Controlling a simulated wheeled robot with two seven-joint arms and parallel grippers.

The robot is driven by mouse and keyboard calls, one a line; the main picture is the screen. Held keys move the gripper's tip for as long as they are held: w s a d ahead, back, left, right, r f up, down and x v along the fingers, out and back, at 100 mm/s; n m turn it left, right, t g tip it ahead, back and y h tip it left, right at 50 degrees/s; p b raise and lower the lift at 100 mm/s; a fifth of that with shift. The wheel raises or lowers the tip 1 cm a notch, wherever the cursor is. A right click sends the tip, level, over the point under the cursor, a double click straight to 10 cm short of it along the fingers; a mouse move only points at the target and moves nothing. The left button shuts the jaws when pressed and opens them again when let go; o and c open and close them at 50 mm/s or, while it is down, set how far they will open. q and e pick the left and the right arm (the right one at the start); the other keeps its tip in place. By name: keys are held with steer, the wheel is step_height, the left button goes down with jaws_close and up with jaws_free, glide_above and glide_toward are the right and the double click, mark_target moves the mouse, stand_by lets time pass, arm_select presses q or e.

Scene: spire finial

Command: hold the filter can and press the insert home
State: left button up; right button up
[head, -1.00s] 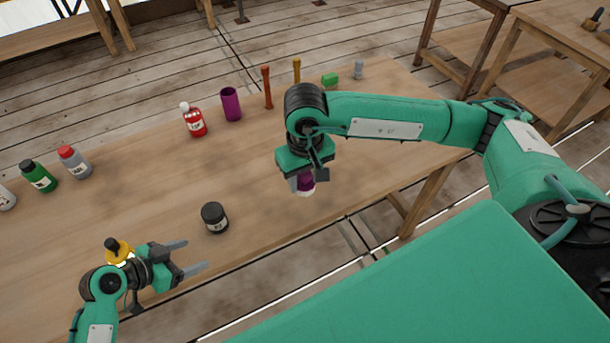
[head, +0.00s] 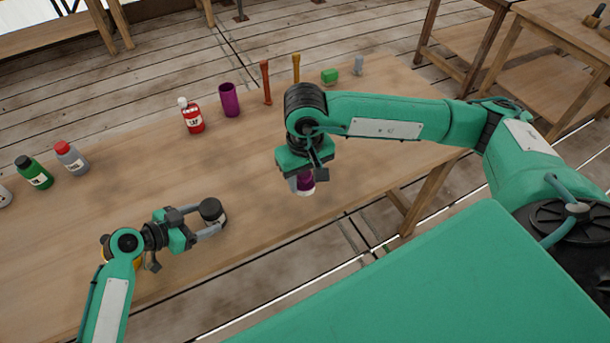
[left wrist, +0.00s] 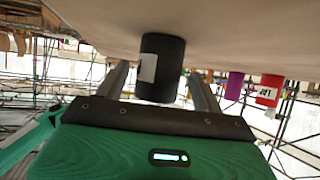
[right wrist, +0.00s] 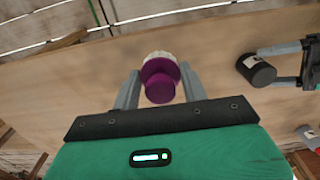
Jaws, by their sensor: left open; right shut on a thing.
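The filter can is a black can with a pale label (head: 212,209), upright on the wooden table in the head view. It also shows in the left wrist view (left wrist: 162,72) and at the right of the right wrist view (right wrist: 257,72). My left gripper (head: 210,226) is open, with its fingers on either side of the can. The insert, purple with a white end (head: 305,183), is held by my right gripper (head: 304,178) to the right of the can. In the right wrist view, the insert (right wrist: 160,86) sits between the closed-in fingers, above the table.
A red bottle (head: 192,117), purple cup (head: 229,100), red tool (head: 265,82), orange tool (head: 296,69) and green block (head: 329,76) stand along the far side. Green (head: 35,173) and grey (head: 72,158) bottles stand at left. A yellow item is mostly hidden behind my left arm.

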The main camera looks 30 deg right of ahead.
arm_select(q)
steer(key=shift+b+x, duration=0.55)
steer(key=shift+x, duration=0.75)
arm_select(e)
steer(key=shift+f, duration=0.9)
arm_select(q)
steer(key=c, duration=0.6)
steer(key=shift+c, duration=0.2)
arm_select(e)
steer(key=shift+w+a, duration=0.1)
steer(key=w+a+m, duration=0.2)
steer(key=w+a, duration=0.5)
steer(key=a, duration=0.4)
steer(key=m, duration=0.1)
glide_toward(209, 207)
steer(key=shift+f, duration=2.6)
